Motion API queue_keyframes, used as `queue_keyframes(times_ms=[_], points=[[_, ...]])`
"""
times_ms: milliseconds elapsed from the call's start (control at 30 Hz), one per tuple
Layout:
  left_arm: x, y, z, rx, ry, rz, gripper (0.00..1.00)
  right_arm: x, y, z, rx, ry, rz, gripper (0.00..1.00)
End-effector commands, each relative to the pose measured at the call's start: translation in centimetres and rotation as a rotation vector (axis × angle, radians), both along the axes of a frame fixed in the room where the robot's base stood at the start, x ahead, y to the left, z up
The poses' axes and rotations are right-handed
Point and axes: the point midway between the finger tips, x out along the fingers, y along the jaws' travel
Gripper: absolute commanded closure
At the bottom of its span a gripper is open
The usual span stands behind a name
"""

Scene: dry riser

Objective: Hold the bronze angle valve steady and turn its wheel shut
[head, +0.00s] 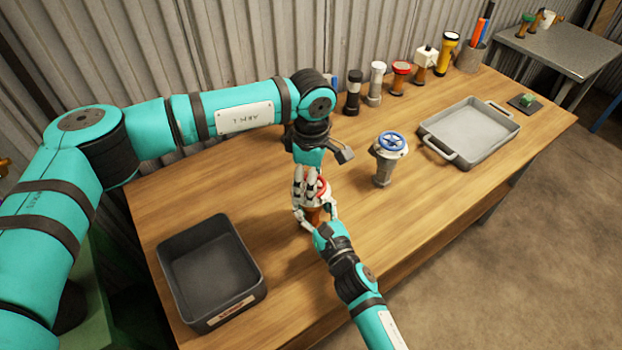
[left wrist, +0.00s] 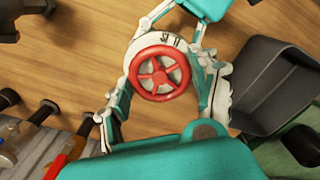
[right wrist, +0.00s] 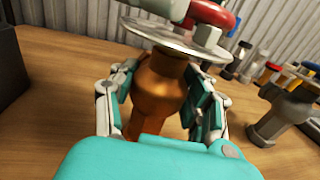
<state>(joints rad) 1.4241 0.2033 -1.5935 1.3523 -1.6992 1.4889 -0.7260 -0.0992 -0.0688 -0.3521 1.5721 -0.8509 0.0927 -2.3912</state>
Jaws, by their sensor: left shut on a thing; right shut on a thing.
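The bronze angle valve stands upright on the bench; its orange-brown body (right wrist: 156,90) shows in the right wrist view below a pale round flange (right wrist: 172,38). Its red spoked wheel (left wrist: 159,73) shows from above in the left wrist view. My left gripper (head: 313,186) comes down from above, with its fingers shut on opposite sides of the wheel. My right gripper (head: 316,213) reaches in from the front and is shut on the body below the flange. In the head view the grippers hide most of the valve.
A blue-wheeled grey valve (head: 388,154) stands close to the right. A dark open bin (head: 258,272) lies front left and a grey tray (head: 436,150) back right. Several fittings and a yellow torch (head: 447,52) line the back edge. Bare bench lies in front of the tray.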

Motion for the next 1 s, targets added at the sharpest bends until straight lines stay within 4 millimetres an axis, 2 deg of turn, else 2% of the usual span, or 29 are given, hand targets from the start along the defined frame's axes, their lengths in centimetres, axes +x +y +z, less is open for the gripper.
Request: queue_keyframes(times_ms=[600, 633, 800, 1000], points=[[0.27, 0.18, 0.10, 0.002, -0.006, -0.035, 0.69, -0.06, -0.07, -0.13, -0.001, 0.002, -0.001, 1.00], [0.26, 0.18, 0.10, 0.002, -0.006, -0.035, 0.33, -0.06, -0.07, -0.13, -0.001, 0.003, -0.001, 1.00], [0.16, 0.11, 0.06, 0.002, -0.004, -0.036, 0.12, -0.05, -0.06, -0.14, -0.001, 0.003, -0.001, 1.00], [0.08, 0.06, 0.03, 0.000, -0.002, -0.036, 0.12, -0.04, -0.05, -0.13, -0.001, 0.003, -0.001, 1.00]])
